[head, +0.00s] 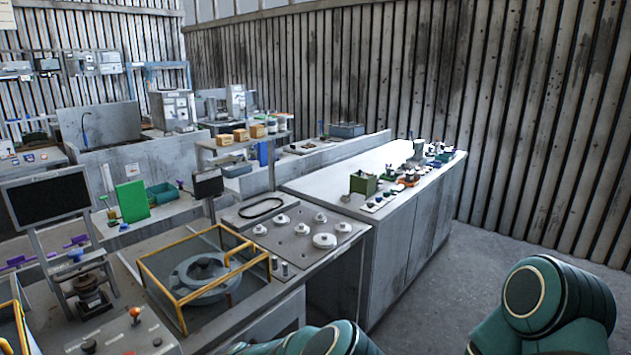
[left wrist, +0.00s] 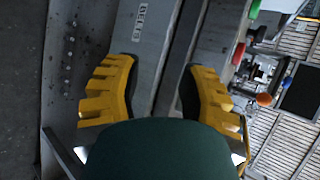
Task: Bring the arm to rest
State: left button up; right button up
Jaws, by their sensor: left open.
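My left gripper (left wrist: 160,92) shows in the left wrist view, with its two yellow fingers wide apart and nothing between them. Behind the fingers is a grey surface with dark lettering, apart from the fingertips as far as I can tell. In the head view, green arm links of mine show at the bottom middle and bottom right; neither gripper shows there. The blower housing (head: 203,277), a grey round part, sits inside a yellow frame (head: 182,318) on the workbench.
A steel plate with several white knobs (head: 324,241) lies beside the frame. A long grey cabinet (head: 405,245) carries small parts and a green box (head: 363,184). A monitor (head: 47,198) stands at the left. The floor (head: 500,235) right of the cabinet is clear.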

pick_arm(q)
jog(key=s+d+f+n+g+h, duration=0.1)
jog(key=s+d+f+h, duration=0.3)
jog(key=s+f, duration=0.3)
jog(key=s+d+f+n+g+h, duration=0.15)
jog(key=s+d+f+h, duration=0.25)
jog(key=s+f, duration=0.4)
jog(key=d+r+n+t+h, duration=0.1)
jog(key=d+r+h, duration=0.2)
jog(key=d, duration=0.3)
jog(key=s+d+r+n+t+h, duration=0.1)
jog(key=d+r+n+t+h, duration=0.1)
jog(key=d, duration=0.4)
jog(key=shift+s+d+r+h+b, duration=0.3)
jog(key=shift+d+r+h+b, duration=0.1)
jog(key=shift+r+h, duration=0.45)
